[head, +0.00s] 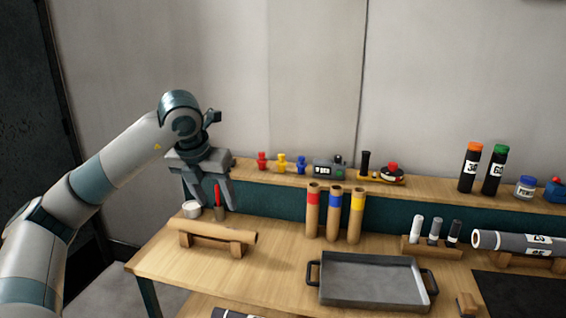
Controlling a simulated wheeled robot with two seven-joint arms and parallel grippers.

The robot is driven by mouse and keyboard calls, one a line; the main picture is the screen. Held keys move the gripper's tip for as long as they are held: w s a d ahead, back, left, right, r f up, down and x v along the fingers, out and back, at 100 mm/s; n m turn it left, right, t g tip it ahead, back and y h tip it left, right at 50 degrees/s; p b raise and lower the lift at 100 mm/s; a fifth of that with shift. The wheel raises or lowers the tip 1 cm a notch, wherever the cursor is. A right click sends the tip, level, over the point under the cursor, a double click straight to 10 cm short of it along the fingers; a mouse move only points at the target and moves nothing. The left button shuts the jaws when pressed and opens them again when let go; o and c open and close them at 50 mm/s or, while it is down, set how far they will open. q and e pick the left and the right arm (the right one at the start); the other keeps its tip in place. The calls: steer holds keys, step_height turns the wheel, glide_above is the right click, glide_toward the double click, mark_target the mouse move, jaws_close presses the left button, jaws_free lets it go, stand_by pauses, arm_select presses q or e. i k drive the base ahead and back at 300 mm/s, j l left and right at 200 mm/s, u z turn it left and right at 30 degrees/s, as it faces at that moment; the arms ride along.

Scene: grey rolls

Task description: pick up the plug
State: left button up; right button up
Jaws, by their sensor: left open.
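Three small plug-like pieces stand on the raised back shelf: a red one (262,160), a yellow one (281,163) and a blue one (301,165). I cannot tell which is the plug meant. My left gripper (213,199) is open and points down at the left end of the shelf, left of the red piece and apart from it. A thin red-handled item (217,192) shows between its fingers; I cannot tell its depth relative to them. My right gripper is out of view.
Three brown tubes with red, blue and yellow bands (334,218) stand before the shelf. A brown roll (217,231) lies on a wooden rest. A grey tray (372,282) fills the front middle. A white cup (191,209) stands near the gripper. Black bottles (468,170) stand right.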

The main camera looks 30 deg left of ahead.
mark_target(281, 164)
steer(key=i+j, duration=0.2)
steer(key=i, duration=0.25)
steer(key=i+j, duration=0.2)
steer(key=i, duration=0.2)
steer(key=i+j, duration=0.2)
steer(key=i, duration=0.25)
steer(key=i+j, duration=0.2)
steer(key=i, duration=0.2)
